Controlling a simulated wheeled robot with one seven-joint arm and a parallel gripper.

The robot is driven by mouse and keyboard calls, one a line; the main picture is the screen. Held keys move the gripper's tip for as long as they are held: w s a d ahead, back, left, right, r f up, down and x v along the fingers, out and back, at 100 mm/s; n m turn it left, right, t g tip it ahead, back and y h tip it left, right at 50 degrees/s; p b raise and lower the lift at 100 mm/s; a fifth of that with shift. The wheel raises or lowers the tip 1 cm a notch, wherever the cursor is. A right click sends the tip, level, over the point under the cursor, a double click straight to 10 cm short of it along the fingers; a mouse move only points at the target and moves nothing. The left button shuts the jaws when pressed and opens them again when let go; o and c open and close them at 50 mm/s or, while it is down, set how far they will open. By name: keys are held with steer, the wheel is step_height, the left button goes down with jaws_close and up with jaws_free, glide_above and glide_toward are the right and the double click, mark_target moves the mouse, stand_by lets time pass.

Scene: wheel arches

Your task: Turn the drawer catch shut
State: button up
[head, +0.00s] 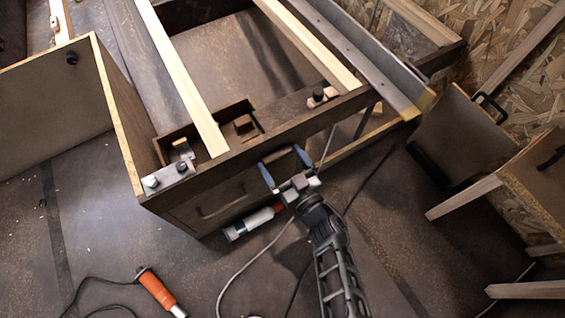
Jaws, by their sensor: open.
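A dark wooden unit stands in the middle of the head view, with a drawer (235,194) in its front face. The drawer front carries a curved pull handle and looks closed. I cannot clearly make out the drawer catch. A metal plate with round knobs (168,178) sits on the unit's near left top corner; I cannot tell whether it is the catch. My gripper (284,163) is open, its two blue fingers apart at the unit's front edge, right of the drawer handle. Nothing shows between the fingers. I cannot tell whether they touch the unit.
A white, red and dark cylinder (254,223) lies just left of my gripper. An orange-handled tool (157,291) with a cord lies on the floor at lower left. Pale wooden bars (185,80) cross the unit's top. Open-topped boxes stand at left and right.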

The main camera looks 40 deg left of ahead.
steer(key=shift+c, duration=0.2)
steer(key=c, duration=0.7)
